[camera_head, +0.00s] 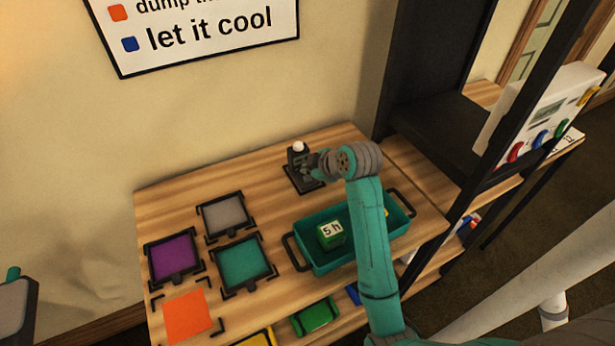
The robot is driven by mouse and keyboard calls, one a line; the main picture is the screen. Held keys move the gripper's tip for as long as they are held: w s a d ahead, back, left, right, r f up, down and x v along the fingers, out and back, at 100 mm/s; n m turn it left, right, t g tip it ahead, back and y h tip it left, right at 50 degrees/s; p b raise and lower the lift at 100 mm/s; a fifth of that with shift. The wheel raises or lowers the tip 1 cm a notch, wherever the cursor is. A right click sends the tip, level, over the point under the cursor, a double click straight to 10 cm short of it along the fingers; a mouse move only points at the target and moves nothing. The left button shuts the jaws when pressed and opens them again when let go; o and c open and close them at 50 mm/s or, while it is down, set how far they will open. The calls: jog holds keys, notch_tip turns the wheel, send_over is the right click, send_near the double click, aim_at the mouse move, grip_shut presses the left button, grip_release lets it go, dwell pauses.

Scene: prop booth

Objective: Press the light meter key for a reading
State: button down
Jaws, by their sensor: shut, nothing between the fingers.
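A small dark device with a white dome on top (297,148) stands on a dark square base near the back of the wooden table; it looks like the light meter. My gripper (309,168) is shut and empty, right at the device's front right side. It overlaps the device in the picture, so I cannot tell whether they touch. The gripper hides part of the device's body, and I cannot make out its key.
A teal tray (289,246) with dark handles holds a green block (331,234). Grey (225,214), purple (173,258), teal (244,262) and orange (187,315) squares lie at left. A white panel with coloured buttons (541,115) is at right, behind a dark post.

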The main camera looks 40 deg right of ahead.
aim_at(309, 179)
jog(key=shift+r, duration=2.55)
jog(key=shift+s, duration=0.1)
